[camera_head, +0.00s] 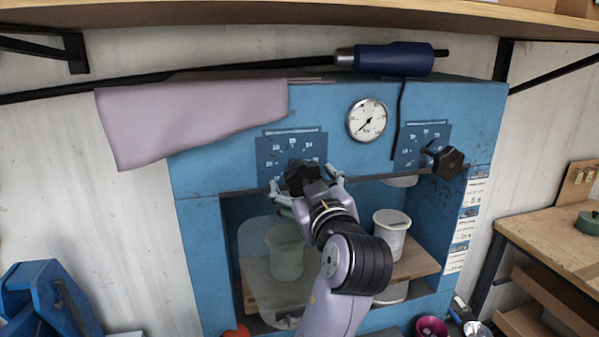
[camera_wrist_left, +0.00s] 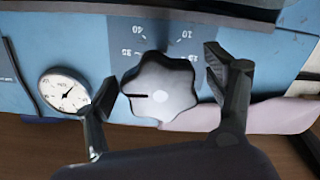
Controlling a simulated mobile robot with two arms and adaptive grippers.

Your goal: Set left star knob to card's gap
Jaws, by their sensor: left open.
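The left star knob (camera_head: 298,172) is black, on a blue dial plate (camera_head: 279,146) with white numbers on the blue machine's front. My left gripper (camera_head: 307,184) is open, with its fingers on either side of the knob. In the left wrist view the gripper (camera_wrist_left: 160,80) also stands open around the star knob (camera_wrist_left: 168,84), with gaps visible between fingers and knob. A dark line on the knob's face points left in that upside-down view. Printed cards (camera_head: 459,240) hang on the machine's right post, too small to read. My right gripper is not in view.
A second star knob (camera_head: 447,161) and a round gauge (camera_head: 367,120) are to the right. A pinkish sheet (camera_head: 190,118) drapes over the machine's left top. A blue-handled tool (camera_head: 395,59) lies on top. Pots, including a white one (camera_head: 390,232), stand in the opening below.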

